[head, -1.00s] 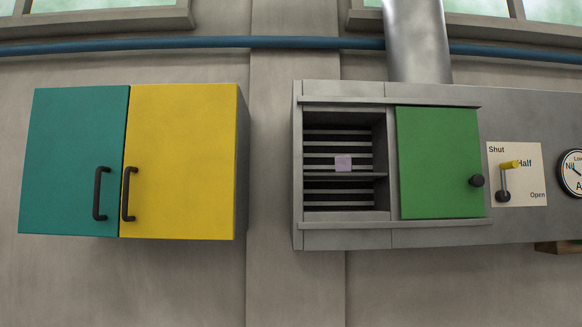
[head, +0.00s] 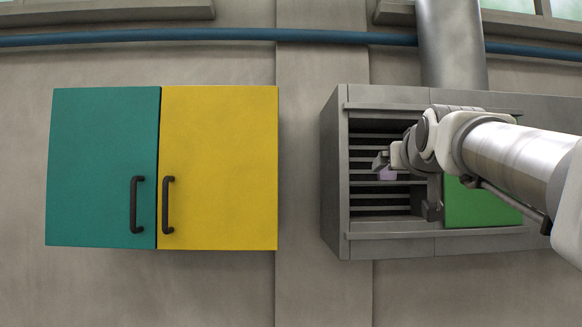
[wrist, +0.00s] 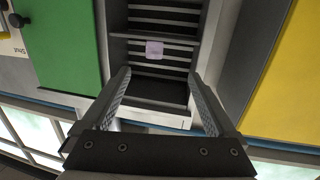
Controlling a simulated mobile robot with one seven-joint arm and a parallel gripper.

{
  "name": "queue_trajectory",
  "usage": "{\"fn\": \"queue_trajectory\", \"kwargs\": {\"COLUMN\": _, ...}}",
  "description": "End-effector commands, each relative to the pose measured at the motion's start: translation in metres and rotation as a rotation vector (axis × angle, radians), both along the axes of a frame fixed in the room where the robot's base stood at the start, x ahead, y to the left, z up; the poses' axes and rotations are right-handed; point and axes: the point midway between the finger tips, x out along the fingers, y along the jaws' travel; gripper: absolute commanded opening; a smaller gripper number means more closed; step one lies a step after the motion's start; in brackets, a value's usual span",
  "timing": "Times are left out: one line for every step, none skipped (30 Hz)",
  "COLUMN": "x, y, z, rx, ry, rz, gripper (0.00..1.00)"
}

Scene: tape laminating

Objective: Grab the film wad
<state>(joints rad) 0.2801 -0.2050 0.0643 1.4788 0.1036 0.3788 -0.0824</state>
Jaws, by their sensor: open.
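The film wad is a small pale lilac block (head: 387,174) on the thin middle shelf inside the open left bay of the grey wall unit. In the head view my gripper partly covers it. In the wrist view the wad (wrist: 154,49) shows whole, beyond the fingertips and between their lines. My gripper (wrist: 159,76) is open and empty, its fingers spread to either side and pointing into the bay. In the head view my gripper (head: 407,184) is in front of the bay, and the gap to the wad is hard to judge.
The bay has dark slats behind. A green sliding door (head: 468,206) borders it on the right, partly behind my arm. A cabinet with a teal door (head: 100,150) and a yellow door (head: 220,130) hangs at left. Bare wall (head: 308,180) lies between.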

Motion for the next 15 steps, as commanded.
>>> {"fn": "queue_trajectory", "kwargs": {"x": 0.002, "y": -0.007, "z": 0.009, "rx": -0.005, "ry": -0.016, "rz": -0.012, "gripper": 0.93}}
{"fn": "queue_trajectory", "kwargs": {"x": 0.004, "y": -0.009, "z": 0.011, "rx": -0.007, "ry": -0.022, "rz": -0.016, "gripper": 0.93}}
{"fn": "queue_trajectory", "kwargs": {"x": 0.007, "y": -0.012, "z": 0.014, "rx": -0.009, "ry": -0.027, "rz": -0.020, "gripper": 0.93}}
{"fn": "queue_trajectory", "kwargs": {"x": 0.010, "y": -0.013, "z": 0.015, "rx": -0.010, "ry": -0.029, "rz": -0.021, "gripper": 0.93}}
{"fn": "queue_trajectory", "kwargs": {"x": 0.014, "y": -0.014, "z": 0.015, "rx": -0.010, "ry": -0.030, "rz": -0.022, "gripper": 0.93}}
{"fn": "queue_trajectory", "kwargs": {"x": 0.021, "y": -0.016, "z": 0.015, "rx": -0.010, "ry": -0.029, "rz": -0.022, "gripper": 0.93}}
{"fn": "queue_trajectory", "kwargs": {"x": 0.026, "y": -0.017, "z": 0.015, "rx": -0.010, "ry": -0.029, "rz": -0.022, "gripper": 0.93}}
{"fn": "queue_trajectory", "kwargs": {"x": 0.032, "y": -0.018, "z": 0.015, "rx": -0.010, "ry": -0.028, "rz": -0.021, "gripper": 0.93}}
{"fn": "queue_trajectory", "kwargs": {"x": 0.039, "y": -0.019, "z": 0.015, "rx": -0.010, "ry": -0.028, "rz": -0.021, "gripper": 0.93}}
{"fn": "queue_trajectory", "kwargs": {"x": 0.045, "y": -0.020, "z": 0.014, "rx": -0.010, "ry": -0.027, "rz": -0.021, "gripper": 0.93}}
{"fn": "queue_trajectory", "kwargs": {"x": 0.051, "y": -0.021, "z": 0.014, "rx": -0.009, "ry": -0.028, "rz": -0.021, "gripper": 0.93}}
{"fn": "queue_trajectory", "kwargs": {"x": 0.058, "y": -0.023, "z": 0.014, "rx": -0.009, "ry": -0.028, "rz": -0.021, "gripper": 0.93}}
{"fn": "queue_trajectory", "kwargs": {"x": 0.064, "y": -0.024, "z": 0.014, "rx": -0.009, "ry": -0.027, "rz": -0.021, "gripper": 0.93}}
{"fn": "queue_trajectory", "kwargs": {"x": 0.069, "y": -0.025, "z": 0.013, "rx": -0.009, "ry": -0.027, "rz": -0.021, "gripper": 0.93}}
{"fn": "queue_trajectory", "kwargs": {"x": 0.077, "y": -0.027, "z": 0.013, "rx": -0.009, "ry": -0.028, "rz": -0.021, "gripper": 0.93}}
